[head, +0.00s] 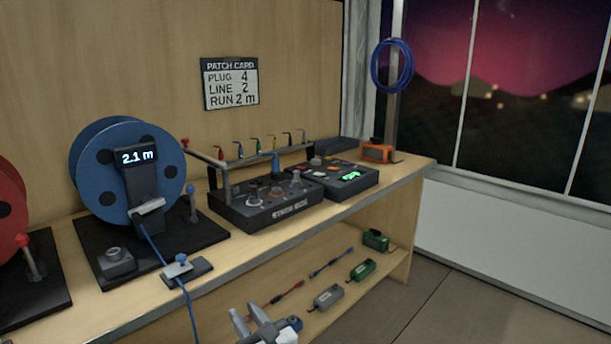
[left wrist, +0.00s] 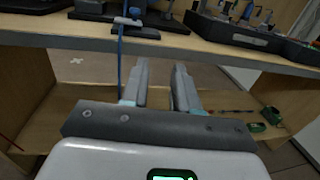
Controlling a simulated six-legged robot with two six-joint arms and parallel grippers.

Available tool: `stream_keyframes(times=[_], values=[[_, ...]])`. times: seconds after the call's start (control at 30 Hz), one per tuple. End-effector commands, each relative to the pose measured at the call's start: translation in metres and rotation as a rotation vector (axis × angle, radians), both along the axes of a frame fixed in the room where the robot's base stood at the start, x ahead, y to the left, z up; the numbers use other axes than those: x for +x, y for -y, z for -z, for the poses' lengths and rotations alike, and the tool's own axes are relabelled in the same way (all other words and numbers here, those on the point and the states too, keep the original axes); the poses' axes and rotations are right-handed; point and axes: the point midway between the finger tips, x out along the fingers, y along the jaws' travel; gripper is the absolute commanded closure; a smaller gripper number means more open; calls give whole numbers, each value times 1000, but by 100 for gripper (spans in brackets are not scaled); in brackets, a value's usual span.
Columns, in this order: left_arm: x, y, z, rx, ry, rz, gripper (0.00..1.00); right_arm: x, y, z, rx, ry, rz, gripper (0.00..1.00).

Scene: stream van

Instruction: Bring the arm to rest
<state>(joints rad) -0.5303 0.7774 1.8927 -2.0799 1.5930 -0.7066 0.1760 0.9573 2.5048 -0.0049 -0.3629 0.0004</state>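My left gripper (head: 246,310) is at the bottom of the head view, in front of the workbench (head: 330,212). Its two fingers are apart with nothing between them. The left wrist view shows the same open fingers (left wrist: 160,68) below the bench's front edge, pointing toward the lower shelf (left wrist: 80,100). The rest of the left arm is mostly out of the picture. My right gripper is in neither view.
A blue cable reel (head: 95,165) reading 2.1 m stands on the bench; its blue cable (head: 188,305) hangs over the front edge near my left gripper. A stage box (head: 265,205) stands to its right. Small boxes (head: 328,297) lie on the shelf. Floor at right is clear.

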Motion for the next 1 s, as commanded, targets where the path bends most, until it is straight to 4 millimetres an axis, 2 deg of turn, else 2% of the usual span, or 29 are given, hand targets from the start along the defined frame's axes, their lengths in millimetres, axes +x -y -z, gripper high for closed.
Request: stream_keyframes(times=[0.17, 0.27, 0.37, 0.47, 0.5, 0.57, 0.6, 0.67, 0.7, 0.8, 0.9, 1.0], values=[[-7, -23, 55, -109, -157, -51, 71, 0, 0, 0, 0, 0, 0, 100], [-18, -36, 93, -195, -259, -94, 71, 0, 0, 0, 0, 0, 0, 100], [-38, -49, 137, -310, -377, -159, 71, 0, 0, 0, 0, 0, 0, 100], [-74, -63, 193, -485, -521, -271, 71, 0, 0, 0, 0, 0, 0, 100], [-95, -67, 218, -576, -584, -337, 71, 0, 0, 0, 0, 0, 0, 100], [-131, -69, 254, -736, -667, -456, 71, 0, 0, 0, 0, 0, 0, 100], [-158, -67, 276, -852, -714, -551, 71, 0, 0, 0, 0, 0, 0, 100], [-200, -57, 304, -1049, -763, -721, 71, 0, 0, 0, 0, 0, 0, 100], [-229, -47, 319, -1196, -772, -860, 71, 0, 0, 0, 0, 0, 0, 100], [-279, -13, 340, -1555, -684, -1242, 71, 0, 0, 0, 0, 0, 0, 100], [-295, 9, 349, -1812, -477, -1561, 71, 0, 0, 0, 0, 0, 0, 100], [-296, 16, 355, -1982, -202, -1817, 71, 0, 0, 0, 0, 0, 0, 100]])
